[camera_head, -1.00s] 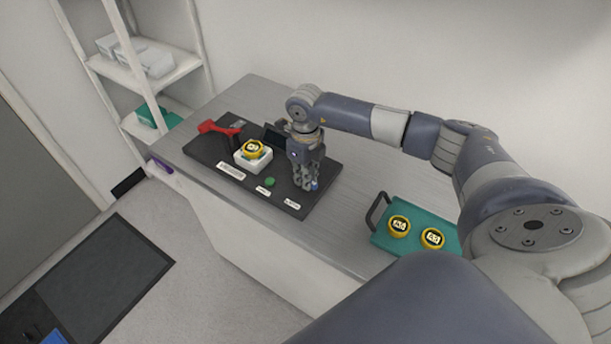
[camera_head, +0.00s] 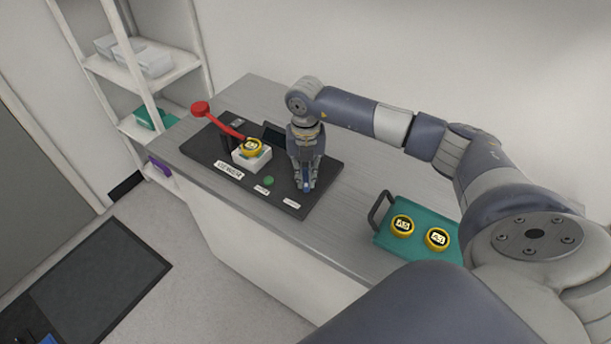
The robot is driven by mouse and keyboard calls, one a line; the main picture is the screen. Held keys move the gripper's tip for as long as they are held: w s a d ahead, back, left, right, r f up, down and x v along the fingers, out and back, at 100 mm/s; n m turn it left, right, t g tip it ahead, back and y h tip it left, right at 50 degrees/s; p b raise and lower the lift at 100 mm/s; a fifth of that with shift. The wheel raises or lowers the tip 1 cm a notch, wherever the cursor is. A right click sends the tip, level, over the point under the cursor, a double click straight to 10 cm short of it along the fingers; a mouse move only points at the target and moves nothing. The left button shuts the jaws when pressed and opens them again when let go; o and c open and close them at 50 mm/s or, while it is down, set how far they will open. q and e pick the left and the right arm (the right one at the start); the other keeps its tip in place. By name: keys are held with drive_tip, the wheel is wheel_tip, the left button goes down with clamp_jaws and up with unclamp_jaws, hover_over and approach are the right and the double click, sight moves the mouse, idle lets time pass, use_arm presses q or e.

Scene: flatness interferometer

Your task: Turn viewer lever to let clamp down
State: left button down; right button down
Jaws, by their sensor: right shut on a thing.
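My right gripper (camera_head: 306,187) points down at the right part of the black instrument base (camera_head: 322,172). It is shut on the viewer lever, which it mostly hides; a small blue bit shows at the fingertips. A red clamp arm (camera_head: 229,128) with a round red end (camera_head: 200,108) slants down from the upper left to a yellow-rimmed round piece (camera_head: 252,148). I cannot tell whether it touches the piece. The piece sits on a white block (camera_head: 243,160). My left gripper is out of view.
A green button (camera_head: 268,181) and white labels lie along the base's front edge. A teal tray (camera_head: 407,246) with a dark handle holds two yellow-rimmed round pieces to the right on the grey table (camera_head: 345,226). White shelves (camera_head: 150,85) stand at the back left.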

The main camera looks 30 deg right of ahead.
sight(305, 177)
drive_tip(key=m, duration=0.3)
drive_tip(key=shift+m+b, duration=0.3)
drive_tip(key=shift+w+r+m, duration=0.1)
drive_tip(key=shift+m, duration=1.4)
drive_tip(key=c, duration=1.6)
unclamp_jaws()
wheel_tip(305, 177, up, 12)
